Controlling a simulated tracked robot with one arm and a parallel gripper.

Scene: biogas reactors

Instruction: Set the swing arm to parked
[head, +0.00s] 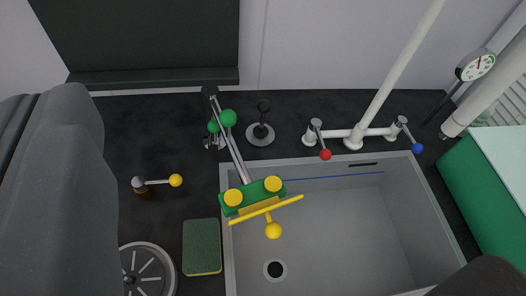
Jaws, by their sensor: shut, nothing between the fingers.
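What looks like the swing arm (233,156) is a thin grey bar with green round joints, mounted at the back left of a grey sink. It reaches forward over the sink's left rim. At its end is a green block (252,192) with two yellow round caps. A slanted yellow bar and a yellow ball (273,230) sit in front of the block, over the basin. No marking of a parked position can be made out. My gripper's fingers do not show, and nothing of mine is seen touching the swing arm.
The grey sink (340,225) has a drain at lower left. White pipework (353,139) with red and blue handles stands behind it. A yellow-knobbed lever (175,180), a green pad (202,246) and a round grate lie left. A gauge (475,65) is at right. Large grey mass blocks the left edge.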

